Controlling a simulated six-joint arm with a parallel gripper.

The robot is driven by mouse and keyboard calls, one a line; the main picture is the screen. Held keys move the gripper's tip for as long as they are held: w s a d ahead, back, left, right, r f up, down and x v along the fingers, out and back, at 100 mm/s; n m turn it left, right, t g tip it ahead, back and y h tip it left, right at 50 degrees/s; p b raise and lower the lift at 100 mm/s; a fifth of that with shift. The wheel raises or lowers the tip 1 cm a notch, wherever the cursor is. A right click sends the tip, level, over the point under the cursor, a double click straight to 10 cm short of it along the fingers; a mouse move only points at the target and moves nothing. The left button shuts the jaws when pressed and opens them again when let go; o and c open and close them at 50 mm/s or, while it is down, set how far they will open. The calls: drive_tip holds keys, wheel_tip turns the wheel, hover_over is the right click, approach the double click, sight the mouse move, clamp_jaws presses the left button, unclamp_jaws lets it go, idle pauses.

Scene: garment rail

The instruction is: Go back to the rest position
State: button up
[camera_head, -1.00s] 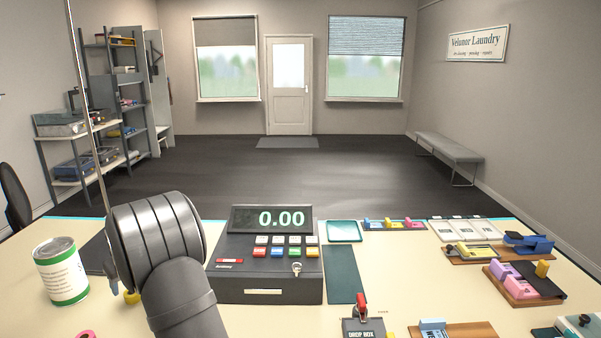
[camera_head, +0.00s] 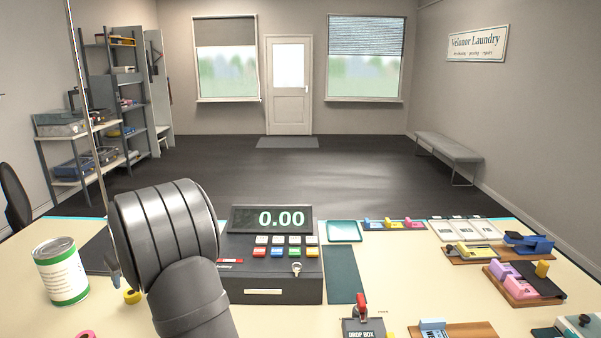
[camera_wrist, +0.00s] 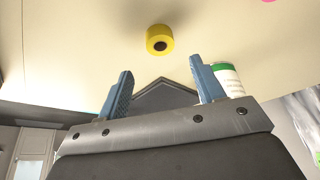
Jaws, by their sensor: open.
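My gripper (camera_wrist: 160,88) shows in the wrist view with its two blue fingers apart and nothing between them. A yellow roll (camera_wrist: 159,40) lies on the counter beyond the fingertips, apart from them. In the head view my arm rises from the bottom, left of the middle. It hides most of my gripper, and only a bit of a blue finger shows beside the yellow roll (camera_head: 132,296). A can with a white and green label (camera_head: 62,271) stands upright at the left. It also shows behind the right finger in the wrist view (camera_wrist: 229,80).
A cash register (camera_head: 268,270) reading 0.00 stands just right of my arm, which covers its left edge. A thin upright pole (camera_head: 88,120) rises at the left. A drop box (camera_head: 362,322) and several small trays fill the counter's right side.

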drive_tip(key=x, duration=0.8)
drive_tip(key=shift+f, duration=0.2)
wheel_tip(320, 180, up, 4)
drive_tip(key=shift+w+a+r, duration=0.1)
drive_tip(key=shift+w+r, duration=0.05)
drive_tip(key=w+d+r, duration=0.2)
drive_tip(key=d+r, duration=1)
drive_tip(key=w+d+m, duration=0.1)
drive_tip(key=w+d, duration=0.1)
drive_tip(key=d, duration=0.4)
drive_tip(key=w+d+m, duration=0.2)
drive_tip(key=w+d, duration=0.1)
drive_tip(key=d, duration=0.4)
drive_tip(key=w+d+m+t+h, duration=0.1)
drive_tip(key=w+d, duration=0.1)
drive_tip(key=d, duration=0.5)
drive_tip(key=shift+w+d+f, duration=0.1)
drive_tip(key=shift+w, duration=0.25)
drive_tip(key=d+m+t+h, duration=0.1)
drive_tip(key=d+m, duration=0.4)
drive_tip(key=d, duration=1.8)
drive_tip(key=shift+h, duration=0.5)
